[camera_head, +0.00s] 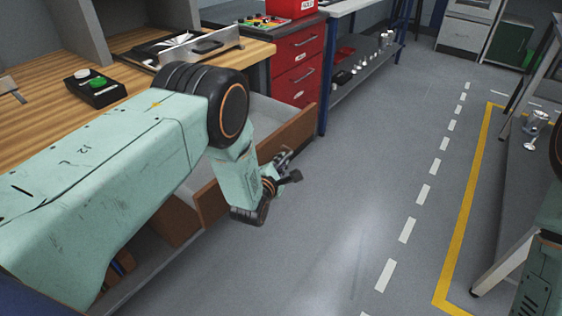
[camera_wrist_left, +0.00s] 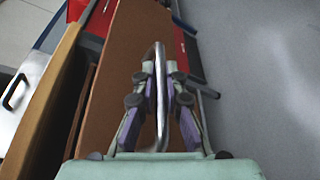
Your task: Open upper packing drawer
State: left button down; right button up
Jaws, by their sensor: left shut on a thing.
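The upper packing drawer has a brown wooden front (camera_head: 296,131) and stands out from the workbench, with its pale inside (camera_head: 262,112) partly showing behind my left arm. In the left wrist view the brown front (camera_wrist_left: 125,50) lies beneath the fingers. A metal bar handle (camera_wrist_left: 160,105) runs between them. My left gripper (camera_head: 287,168) is at the outer face of the drawer front and shut on this handle; it also shows in the left wrist view (camera_wrist_left: 160,78). My left arm hides much of the drawer. My right gripper is out of view.
The wooden bench top (camera_head: 38,118) carries a button box (camera_head: 95,88) and a metal tray (camera_head: 190,45). Red drawers (camera_head: 298,66) stand beyond the drawer. Grey floor (camera_head: 340,215) to the right is clear up to the yellow line (camera_head: 468,205).

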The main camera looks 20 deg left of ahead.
pick_arm(q)
jog(key=shift+w+r, duration=0.1)
dwell(0.3)
jog(key=c, duration=1.4)
grip_release()
jog(key=v, duration=1.2)
